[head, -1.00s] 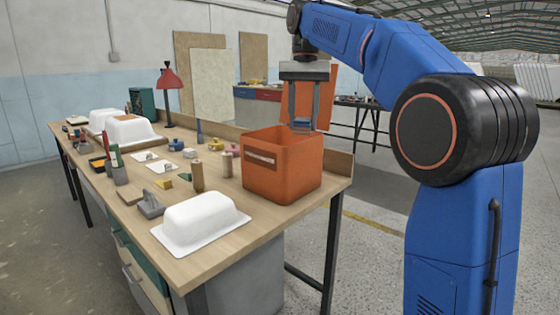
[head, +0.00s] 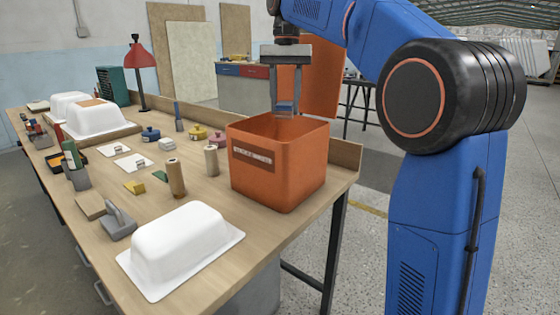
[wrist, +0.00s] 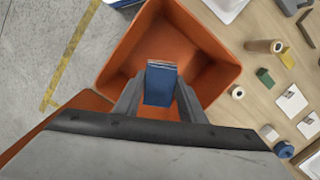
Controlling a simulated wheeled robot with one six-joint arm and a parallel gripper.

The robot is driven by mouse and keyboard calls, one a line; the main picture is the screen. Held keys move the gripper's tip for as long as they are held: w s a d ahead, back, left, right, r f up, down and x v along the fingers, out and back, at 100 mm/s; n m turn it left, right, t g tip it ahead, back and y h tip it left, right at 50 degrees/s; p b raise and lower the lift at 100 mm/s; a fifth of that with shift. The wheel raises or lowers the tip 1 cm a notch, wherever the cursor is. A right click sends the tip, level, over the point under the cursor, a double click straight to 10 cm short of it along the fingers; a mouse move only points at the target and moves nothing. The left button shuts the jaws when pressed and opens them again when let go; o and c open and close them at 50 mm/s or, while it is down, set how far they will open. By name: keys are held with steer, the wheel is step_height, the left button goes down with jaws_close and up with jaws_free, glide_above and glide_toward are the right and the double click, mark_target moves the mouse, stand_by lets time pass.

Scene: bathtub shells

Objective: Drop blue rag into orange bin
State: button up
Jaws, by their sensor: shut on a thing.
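The blue rag (wrist: 161,84) is a small folded blue block with pale layered edges at its top end in the wrist view. My gripper (wrist: 158,97) is shut on it. In the head view the rag (head: 285,108) shows between the fingertips of my gripper (head: 286,103), at the open top of the orange bin (head: 278,172). The bin's lower inside is hidden in the head view.
A white tub shell (head: 185,245) lies at the bench's front. Brown spools (head: 176,179) stand left of the bin, with small pots, cards and tools farther left. A red lamp (head: 139,62) stands at the back. An orange upright panel (head: 322,75) is behind the gripper.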

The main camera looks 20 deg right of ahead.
steer(key=shift+f, duration=1.55)
steer(key=o, duration=1.1)
steer(key=shift+w+d+r, duration=0.1)
steer(key=shift+w+r, duration=0.1)
steer(key=shift+r, duration=1.7)
steer(key=shift+w+d+r, duration=0.1)
steer(key=shift+w+r, duration=0.1)
steer(key=shift+r, duration=1.65)
steer(key=shift+s, duration=0.1)
